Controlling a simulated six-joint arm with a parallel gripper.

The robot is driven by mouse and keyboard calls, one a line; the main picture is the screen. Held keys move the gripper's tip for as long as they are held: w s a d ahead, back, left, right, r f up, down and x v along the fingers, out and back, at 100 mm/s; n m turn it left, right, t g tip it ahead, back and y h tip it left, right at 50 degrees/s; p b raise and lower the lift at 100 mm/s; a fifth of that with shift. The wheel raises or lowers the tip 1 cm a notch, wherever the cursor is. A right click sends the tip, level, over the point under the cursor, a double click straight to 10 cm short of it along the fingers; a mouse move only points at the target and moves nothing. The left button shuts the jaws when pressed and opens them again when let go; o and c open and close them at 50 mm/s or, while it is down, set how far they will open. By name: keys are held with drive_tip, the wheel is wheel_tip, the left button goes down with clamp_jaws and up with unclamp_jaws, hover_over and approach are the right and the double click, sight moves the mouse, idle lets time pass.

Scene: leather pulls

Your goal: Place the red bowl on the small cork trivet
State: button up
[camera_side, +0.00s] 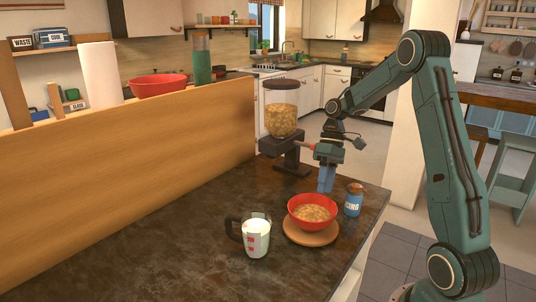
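A red bowl (312,222) filled with cereal sits upright on a round, light brown cork trivet (311,239) near the front right of the dark counter. The trivet shows around the bowl's base, mostly at the front. My gripper (325,188) points down just behind and above the bowl's far rim, apart from it as far as I can see. Its blue fingers look close together, and I cannot tell whether they are open or shut. Nothing shows held in them.
A glass measuring jug of milk (257,238) stands left of the bowl. A blue-labelled jar (353,200) stands close on its right. A cereal dispenser (282,115) stands behind, near my gripper. A wooden partition (130,165) bounds the counter's back. The counter's left is clear.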

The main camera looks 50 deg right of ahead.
drive_tip(key=v, duration=0.8)
idle(0.4)
idle(0.4)
drive_tip(key=shift+a+r, duration=0.1)
idle(0.4)
